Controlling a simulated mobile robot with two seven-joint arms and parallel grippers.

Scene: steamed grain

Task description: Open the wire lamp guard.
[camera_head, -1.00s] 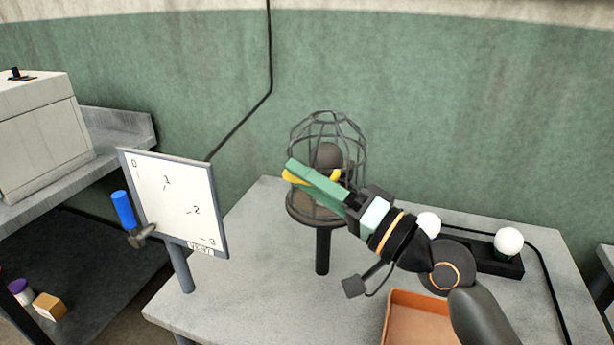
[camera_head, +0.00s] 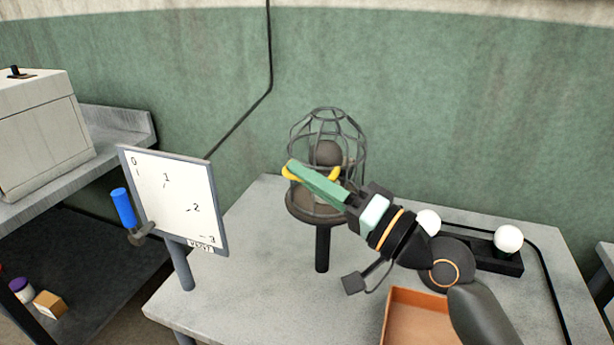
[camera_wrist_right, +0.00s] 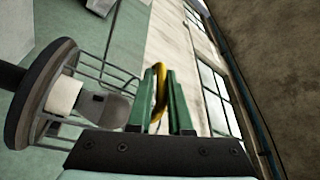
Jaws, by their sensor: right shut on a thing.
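The wire lamp guard (camera_head: 363,150) is a dark dome-shaped cage on a round base (camera_head: 312,213) on a post. A dark round lamp (camera_head: 327,153) shows inside it. In the right wrist view the handle (camera_wrist_right: 160,92) stands between the two fingers, with the cage to the left. The fingers hide part of the handle and cage. My left gripper is not in view.
A white board (camera_head: 180,200) with numbered marks and a blue-handled lever (camera_head: 123,208) stands left of the guard. An orange tray (camera_head: 415,325) and a black strip with white bulbs (camera_head: 508,240) are to the right. A cable runs down the wall behind.

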